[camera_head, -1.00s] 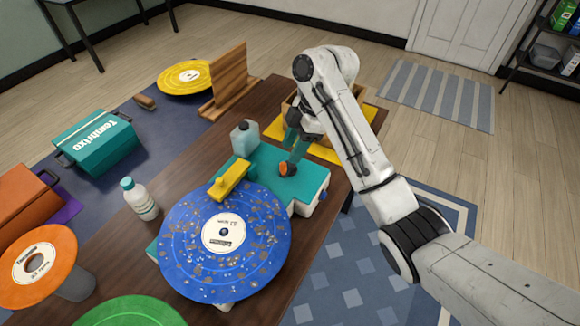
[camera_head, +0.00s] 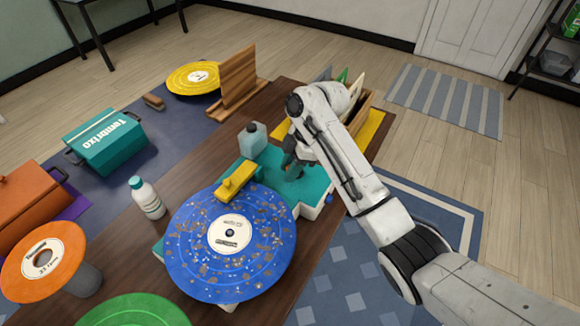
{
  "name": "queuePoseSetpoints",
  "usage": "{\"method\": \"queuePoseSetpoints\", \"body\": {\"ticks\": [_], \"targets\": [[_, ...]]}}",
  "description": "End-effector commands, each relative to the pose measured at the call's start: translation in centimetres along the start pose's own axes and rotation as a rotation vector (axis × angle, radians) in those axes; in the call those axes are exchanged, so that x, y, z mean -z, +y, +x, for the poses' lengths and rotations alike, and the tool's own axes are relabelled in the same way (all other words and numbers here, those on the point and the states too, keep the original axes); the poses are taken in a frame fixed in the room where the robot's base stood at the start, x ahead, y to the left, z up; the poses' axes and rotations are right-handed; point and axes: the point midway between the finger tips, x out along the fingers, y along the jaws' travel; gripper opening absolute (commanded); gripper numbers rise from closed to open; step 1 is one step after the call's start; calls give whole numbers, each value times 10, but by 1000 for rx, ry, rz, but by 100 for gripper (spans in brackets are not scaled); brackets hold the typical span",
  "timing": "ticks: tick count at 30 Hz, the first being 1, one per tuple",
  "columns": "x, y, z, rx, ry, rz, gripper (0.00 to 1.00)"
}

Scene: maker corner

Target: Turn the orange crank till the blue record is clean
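The blue record (camera_head: 190,262) lies on the teal cleaning machine (camera_head: 262,186), with brown specks of dirt over much of its face and a white label in its middle. A yellow arm (camera_head: 237,180) reaches over the record's rim. My gripper (camera_head: 292,169) is low over the machine's top, behind the record. The orange crank does not show now; my gripper and arm cover the place where it stood. I cannot see whether the fingers are open or shut, or whether they touch the crank.
A clear bottle (camera_head: 252,141) stands on the machine and a white bottle (camera_head: 146,198) left of it. An orange record (camera_head: 20,283), a green record (camera_head: 130,314) and a teal box (camera_head: 108,145) are to the left. A wooden stand (camera_head: 238,82) and yellow record (camera_head: 193,77) are behind.

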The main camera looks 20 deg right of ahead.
Motion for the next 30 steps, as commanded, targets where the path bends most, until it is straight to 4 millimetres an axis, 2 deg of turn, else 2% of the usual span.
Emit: {"method": "queuePoseSetpoints", "body": {"ticks": [1,9,20,30], "targets": [[0,0,0,0,0,0,24],[0,0,0,0,0,0,0],[1,1,-1,-11,0,25,0],[7,6,-1,-86,1,208,0]]}}
